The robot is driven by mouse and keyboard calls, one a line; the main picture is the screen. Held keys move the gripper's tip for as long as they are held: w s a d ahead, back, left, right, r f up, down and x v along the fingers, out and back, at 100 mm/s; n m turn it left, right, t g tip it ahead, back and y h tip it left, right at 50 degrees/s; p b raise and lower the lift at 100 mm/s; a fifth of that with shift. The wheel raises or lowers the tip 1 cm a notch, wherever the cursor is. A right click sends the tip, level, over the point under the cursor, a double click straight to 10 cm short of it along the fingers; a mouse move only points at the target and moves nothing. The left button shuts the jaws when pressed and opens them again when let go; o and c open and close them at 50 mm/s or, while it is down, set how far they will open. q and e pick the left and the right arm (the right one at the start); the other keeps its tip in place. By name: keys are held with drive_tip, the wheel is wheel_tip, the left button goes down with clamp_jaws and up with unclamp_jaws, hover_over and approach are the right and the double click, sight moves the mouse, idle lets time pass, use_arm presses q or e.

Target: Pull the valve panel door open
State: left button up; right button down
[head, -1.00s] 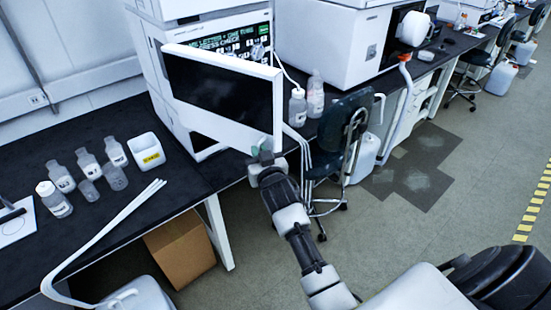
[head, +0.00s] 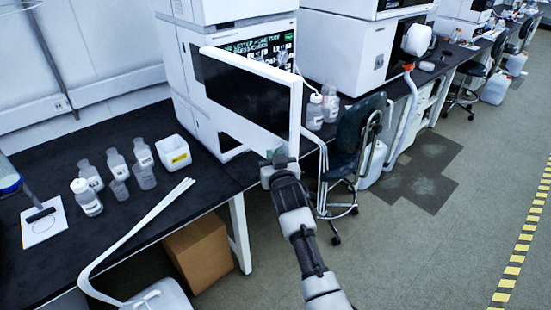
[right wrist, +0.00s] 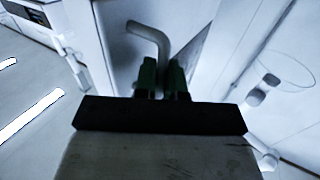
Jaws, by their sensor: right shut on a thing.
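The valve panel door (head: 252,125) is a dark panel in a white frame on the front of the white instrument stack (head: 195,90). In the head view it stands swung out from the stack, over the bench edge. My right gripper (head: 279,158) is at its lower right corner. In the right wrist view, the green-tipped fingers (right wrist: 163,78) are shut on a curved grey handle (right wrist: 150,38). The fingers hide the lower part of the handle. My left gripper is not in view.
Several bottles (head: 87,197) and a white tub (head: 173,152) stand on the black bench (head: 140,215) at left. A dark chair (head: 358,130) stands close to the right of my gripper. A cardboard box (head: 198,252) is under the bench. Open floor (head: 430,240) lies at right.

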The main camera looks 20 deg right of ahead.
drive_tip(key=c, duration=1.4)
unclamp_jaws()
drive_tip(key=shift+w+r, duration=0.1)
drive_tip(key=shift+r, duration=0.1)
drive_tip(key=shift+c, duration=0.2)
drive_tip(key=shift+o, duration=1)
drive_tip(key=shift+a, duration=0.15)
drive_tip(key=shift+f, duration=0.15)
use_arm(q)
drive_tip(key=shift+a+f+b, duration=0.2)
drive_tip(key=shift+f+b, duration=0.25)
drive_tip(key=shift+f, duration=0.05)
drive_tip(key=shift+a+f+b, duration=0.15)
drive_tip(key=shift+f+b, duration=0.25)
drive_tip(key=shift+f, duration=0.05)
use_arm(e)
drive_tip(key=s+a, duration=0.1)
drive_tip(key=s, duration=0.9)
drive_tip(key=shift+s, duration=0.35)
drive_tip(key=shift+a, duration=0.1)
drive_tip(key=shift+c, duration=0.2)
